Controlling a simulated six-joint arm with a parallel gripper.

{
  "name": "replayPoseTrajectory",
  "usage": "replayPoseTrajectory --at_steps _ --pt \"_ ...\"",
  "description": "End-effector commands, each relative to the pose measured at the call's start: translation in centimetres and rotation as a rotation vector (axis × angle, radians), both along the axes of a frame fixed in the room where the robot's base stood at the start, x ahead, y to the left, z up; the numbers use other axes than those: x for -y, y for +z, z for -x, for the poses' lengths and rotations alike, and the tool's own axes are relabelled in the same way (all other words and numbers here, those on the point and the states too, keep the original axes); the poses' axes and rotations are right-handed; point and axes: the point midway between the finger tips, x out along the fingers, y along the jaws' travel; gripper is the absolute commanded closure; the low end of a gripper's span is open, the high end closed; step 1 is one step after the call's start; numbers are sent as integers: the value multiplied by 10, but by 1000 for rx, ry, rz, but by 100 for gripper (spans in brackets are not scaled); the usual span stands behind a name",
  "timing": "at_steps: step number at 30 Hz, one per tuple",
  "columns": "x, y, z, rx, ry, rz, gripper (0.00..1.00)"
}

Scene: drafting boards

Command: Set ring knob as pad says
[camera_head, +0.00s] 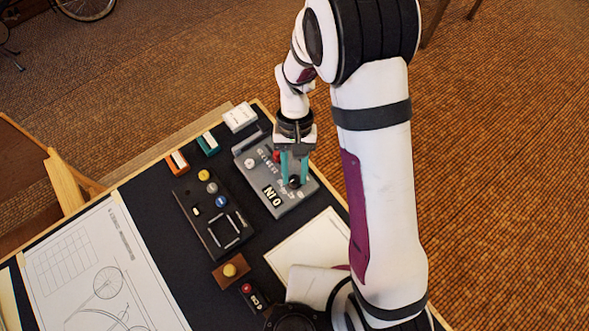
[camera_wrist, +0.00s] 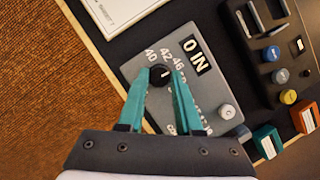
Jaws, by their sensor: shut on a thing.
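A grey panel (camera_head: 262,200) carries a white "0 IN" readout. In the wrist view the panel (camera_wrist: 140,62) shows printed numbers such as 40, 42 and 46 around a black knob (camera_wrist: 160,77) with a pale mark. My gripper (camera_wrist: 162,72) has its teal fingers shut on the black knob, one on each side. In the head view my gripper (camera_head: 293,180) stands over the panel's right part, and its fingers partly hide the knob. A white pad (camera_head: 311,247) lies beside the panel; its small print (camera_wrist: 118,12) is cut off in the wrist view.
A dark control box (camera_head: 211,236) is to the left. Orange (camera_head: 176,162) and teal (camera_head: 208,144) blocks and a white block (camera_head: 240,117) line the far side. A drawing (camera_head: 95,270) lies left.

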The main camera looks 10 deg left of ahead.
Motion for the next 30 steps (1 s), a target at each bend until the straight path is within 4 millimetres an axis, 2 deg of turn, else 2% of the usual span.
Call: replayPoseTrajectory --at_steps 19,30 --pt "4 0 0 1 -468 0 100" --pt "5 0 0 0 -626 -1 100"
